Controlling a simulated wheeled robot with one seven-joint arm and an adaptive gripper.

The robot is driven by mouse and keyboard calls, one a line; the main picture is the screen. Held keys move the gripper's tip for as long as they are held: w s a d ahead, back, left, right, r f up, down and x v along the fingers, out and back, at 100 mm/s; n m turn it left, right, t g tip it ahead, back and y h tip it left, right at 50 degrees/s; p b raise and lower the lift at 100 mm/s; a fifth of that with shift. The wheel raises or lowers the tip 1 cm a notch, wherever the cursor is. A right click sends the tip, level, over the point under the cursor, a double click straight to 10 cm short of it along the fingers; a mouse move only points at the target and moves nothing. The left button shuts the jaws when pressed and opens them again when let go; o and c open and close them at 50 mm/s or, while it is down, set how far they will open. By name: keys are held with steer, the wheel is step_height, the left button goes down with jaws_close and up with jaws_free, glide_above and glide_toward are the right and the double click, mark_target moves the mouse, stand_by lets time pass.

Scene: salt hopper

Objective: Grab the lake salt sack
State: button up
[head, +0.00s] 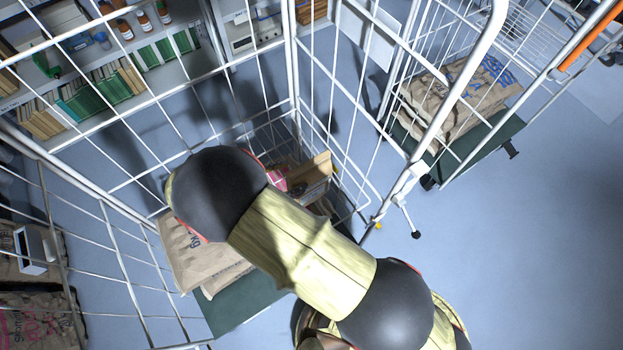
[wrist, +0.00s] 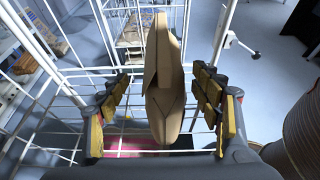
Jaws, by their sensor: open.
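My gripper (wrist: 161,88) is open in the wrist view, with a yellow-padded finger on each side of an upright, folded brown paper sack (wrist: 164,75). Gaps show between the sack and both fingers. I cannot read a label on it, so I cannot tell whether it is the lake salt sack. In the head view a brown piece (head: 316,172), perhaps the same sack, shows past my arm inside the wire cage trolley, beside something pink. My arm hides most of the gripper there. Brown printed sacks (head: 185,255) lie on the trolley's green base.
White wire walls (head: 125,185) of the cage trolley surround my arm. A second trolley (head: 490,145) at the right holds more sacks (head: 460,100). Shelves with books and bottles (head: 110,75) stand at upper left. Blue floor (head: 540,260) is clear at the lower right.

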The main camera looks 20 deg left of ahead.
mark_target(309, 171)
steer(key=x, duration=0.7)
steer(key=shift+d+f, duration=0.1)
steer(key=shift+d, duration=0.1)
steer(key=shift+s, duration=0.1)
steer(key=shift+c, duration=0.5)
steer(key=c, duration=1.5)
jaws_close()
steer(key=shift+a, duration=0.1)
